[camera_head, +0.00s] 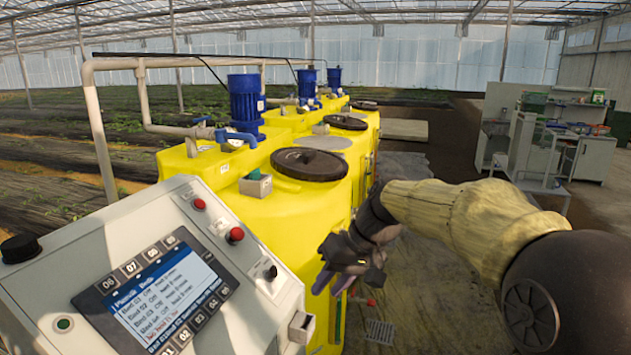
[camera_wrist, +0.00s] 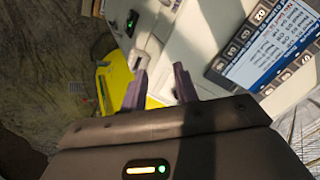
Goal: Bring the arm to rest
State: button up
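My gripper (camera_head: 340,288) is at the end of my arm, in front of the nearest yellow tank (camera_head: 290,215) and to the right of the grey control panel (camera_head: 90,240). In the wrist view my gripper (camera_wrist: 160,85) shows two purple-grey fingers standing apart with nothing between them. The panel's lit screen (camera_wrist: 270,45) is at the upper right there, and a strip of yellow tank (camera_wrist: 117,80) lies beyond the fingers. My arm reaches in from the right in the head view, held in the air.
The panel carries red buttons (camera_head: 235,235), a black knob (camera_head: 20,248) and a switch box (camera_head: 301,327) at its right edge, close to my gripper. Blue motors (camera_head: 245,98) and dark lids (camera_head: 309,164) top the tanks. The floor (camera_head: 430,290) to the right is mostly clear towards a workbench (camera_head: 590,157).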

jog(key=s+d+f+m+h, duration=0.2)
jog(key=s+d+f, duration=0.4)
jog(key=f, duration=0.3)
jog(key=s+d+f+m+t+h, duration=0.1)
jog(key=s+d+f+m+h, duration=0.1)
jog(key=s+d+f, duration=0.4)
jog(key=s+f+h, duration=0.1)
jog(key=s+f, duration=0.2)
jog(key=shift+d+f, duration=0.2)
jog(key=shift+f, duration=0.05)
